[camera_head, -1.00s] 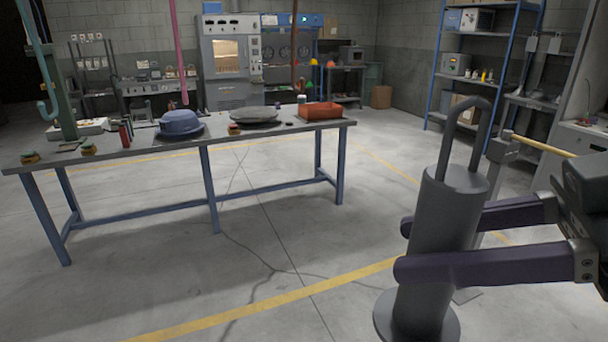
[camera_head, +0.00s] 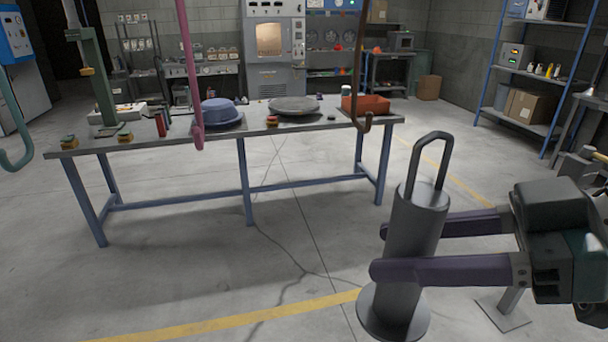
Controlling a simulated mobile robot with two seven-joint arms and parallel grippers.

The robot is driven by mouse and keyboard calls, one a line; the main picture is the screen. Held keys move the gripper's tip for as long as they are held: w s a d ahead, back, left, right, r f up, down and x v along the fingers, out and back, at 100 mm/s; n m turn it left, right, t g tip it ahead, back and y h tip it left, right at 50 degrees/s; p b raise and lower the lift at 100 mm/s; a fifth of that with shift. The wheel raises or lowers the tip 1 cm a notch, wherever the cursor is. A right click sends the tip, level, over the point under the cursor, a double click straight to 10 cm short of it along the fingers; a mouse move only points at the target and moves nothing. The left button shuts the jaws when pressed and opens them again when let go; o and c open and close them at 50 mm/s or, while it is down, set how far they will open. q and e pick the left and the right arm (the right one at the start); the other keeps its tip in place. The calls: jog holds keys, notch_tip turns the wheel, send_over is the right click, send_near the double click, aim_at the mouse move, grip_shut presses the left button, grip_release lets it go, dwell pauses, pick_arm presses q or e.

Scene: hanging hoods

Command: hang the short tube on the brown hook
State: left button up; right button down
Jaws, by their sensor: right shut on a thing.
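The short tube (camera_head: 411,235) is a grey cylinder with a round flange at its bottom and a loop handle on top. My right gripper (camera_head: 378,252) is shut on the tube's body from the right and holds it nearly upright in front of the table. The brown hook (camera_head: 366,122) hangs on a long brown rod from above, at the right end of the table in the picture, up and left of the tube's loop. The hook is empty and apart from the tube. My left gripper is not in view.
A pink hanging hook (camera_head: 197,135) and a teal hook (camera_head: 15,158) hang further left. The workbench (camera_head: 232,133) carries a blue pot (camera_head: 219,112), a red tray (camera_head: 367,104) and smaller things. Open floor lies in front of it. Shelves (camera_head: 530,70) stand at the right.

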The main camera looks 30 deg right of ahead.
jog(key=w, duration=0.2)
jog(key=w+d, duration=0.1)
jog(key=w, duration=0.2)
jog(key=shift+w+d+b, duration=0.1)
jog(key=shift+d+b, duration=0.05)
jog(key=shift+b, duration=0.2)
jog(key=shift+w+f, duration=0.1)
jog(key=shift+w, duration=0.1)
jog(key=shift+w+d+b, duration=0.1)
jog(key=shift+w+b, duration=0.1)
jog(key=shift+b, duration=0.15)
jog(key=shift+w+d+b, duration=0.25)
jog(key=shift+w+b, duration=0.55)
jog(key=shift+w, duration=0.3)
